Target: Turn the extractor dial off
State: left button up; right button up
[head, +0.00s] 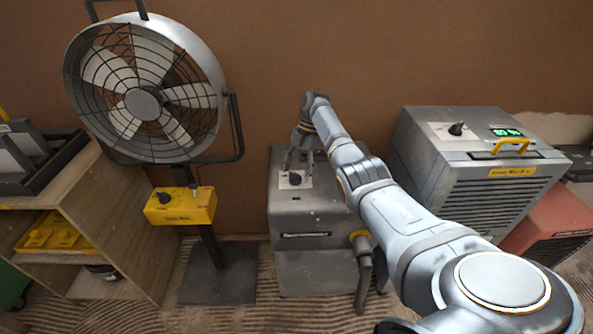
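A grey box unit (315,215) stands in the middle against the wall, and I take it to be the extractor. A dark dial (295,179) sits on a pale plate on its top; its exact setting is too small to read. My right gripper (298,168) points down just above this dial. Its two fingers are apart, one on each side over the plate, and whether they touch the dial I cannot tell. My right arm hides the unit's right side. My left gripper is not in view.
A drum fan (143,103) with a yellow dial box (180,206) stands left. A grey unit (470,165) with a dial (457,129) and green display stands right. A wooden shelf (110,215) is far left. A hose (365,270) hangs at the middle unit's front right.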

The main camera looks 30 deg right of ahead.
jog(key=shift+d+r, duration=0.1)
jog(key=shift+r, duration=0.05)
jog(key=v, duration=0.7)
dwell(0.4)
